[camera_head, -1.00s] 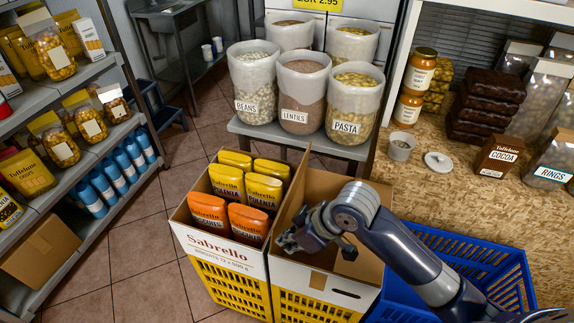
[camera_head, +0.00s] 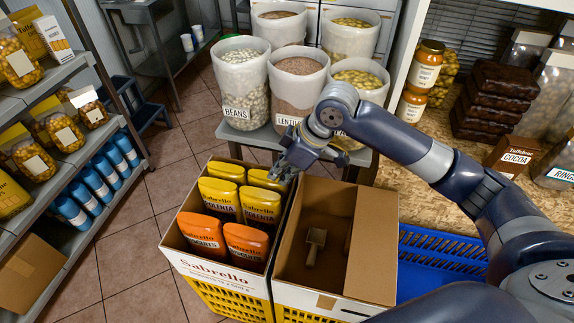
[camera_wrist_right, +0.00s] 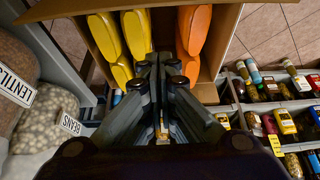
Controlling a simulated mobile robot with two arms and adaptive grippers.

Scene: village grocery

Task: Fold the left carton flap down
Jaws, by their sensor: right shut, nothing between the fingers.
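My right gripper (camera_head: 277,178) is shut and empty, near the back left corner of the open carton, beside the yellow packets. In the wrist view, its fingers (camera_wrist_right: 162,135) point toward the packets; contact with the flap cannot be told. My left gripper is not in view.
The Sabrello carton (camera_head: 222,274) holds yellow (camera_head: 261,203) and orange packets (camera_head: 209,232) at the left. White tubs (camera_head: 242,85) stand on a bench behind. A blue crate (camera_head: 440,253) lies right, and shelves (camera_head: 107,160) line the left. Tiled floor is free between.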

